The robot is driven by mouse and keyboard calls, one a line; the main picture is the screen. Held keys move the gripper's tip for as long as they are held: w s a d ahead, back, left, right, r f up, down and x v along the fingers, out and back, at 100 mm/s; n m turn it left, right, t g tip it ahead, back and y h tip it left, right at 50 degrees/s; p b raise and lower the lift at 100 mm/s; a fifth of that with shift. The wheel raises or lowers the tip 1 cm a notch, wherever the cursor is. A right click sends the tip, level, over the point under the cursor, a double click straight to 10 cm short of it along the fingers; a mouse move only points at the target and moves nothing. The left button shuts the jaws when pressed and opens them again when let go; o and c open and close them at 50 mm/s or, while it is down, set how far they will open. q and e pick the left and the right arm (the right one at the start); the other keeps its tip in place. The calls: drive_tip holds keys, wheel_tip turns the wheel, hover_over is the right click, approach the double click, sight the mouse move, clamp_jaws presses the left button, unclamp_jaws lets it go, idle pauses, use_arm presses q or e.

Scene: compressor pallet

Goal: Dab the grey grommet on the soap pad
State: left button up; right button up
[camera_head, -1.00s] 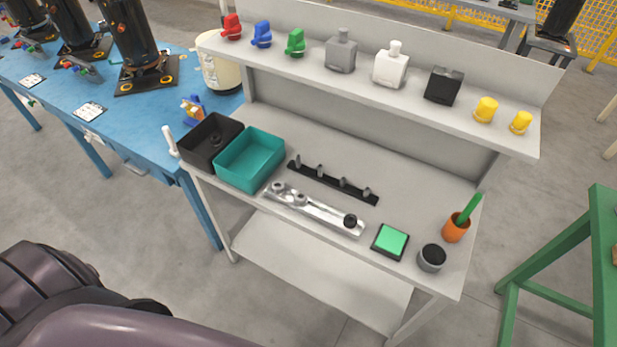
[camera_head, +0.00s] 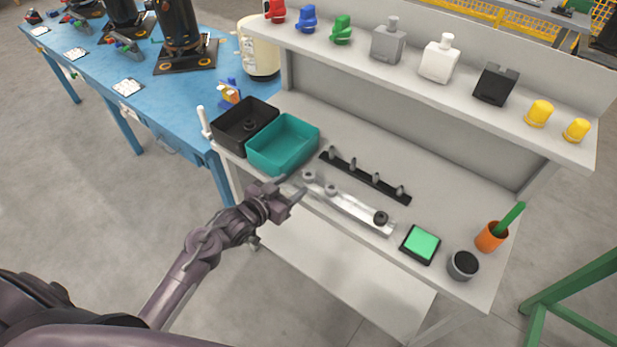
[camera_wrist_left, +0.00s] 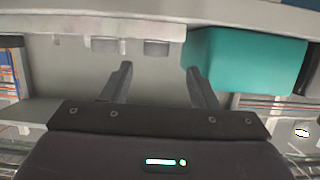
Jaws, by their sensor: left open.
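The soap pad (camera_head: 421,244) is a green square in a black frame at the bench's front right. A dark ring-shaped piece (camera_head: 381,218) sits at the right end of the silver metal bar (camera_head: 350,208). Another dark round piece (camera_head: 249,125) lies in the black bin (camera_head: 229,137). I cannot tell for sure which is the grey grommet. My left gripper (camera_head: 294,188) is open and empty near the bench's front edge, by the bar's left end and below the teal bin (camera_head: 262,158). In the wrist view its fingers (camera_wrist_left: 158,70) are apart. My right gripper is not in view.
A black strip with several grey pegs (camera_head: 365,177) lies behind the bar. A grey pot (camera_head: 463,265) and an orange cup (camera_head: 490,237) stand right of the pad. An upper shelf (camera_head: 420,85) holds bottles and coloured pieces. Bare bench lies behind the strip.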

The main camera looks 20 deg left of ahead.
sight(311, 173)
use_arm(q)
drive_tip(key=x, duration=0.2)
drive_tip(key=p+x, duration=0.1)
drive_tip(key=x, duration=0.2)
drive_tip(key=shift+w+d+r, duration=0.15)
drive_tip(key=shift+w+d, duration=0.1)
drive_tip(key=shift+d, duration=0.2)
drive_tip(key=shift+w+d, duration=0.1)
drive_tip(key=shift+w, duration=0.25)
drive_tip(key=shift+s, duration=0.1)
drive_tip(key=shift+c, duration=0.2)
drive_tip(key=c, duration=1)
wheel_tip(311, 173, up, 20)
drive_tip(key=shift+b, duration=0.4)
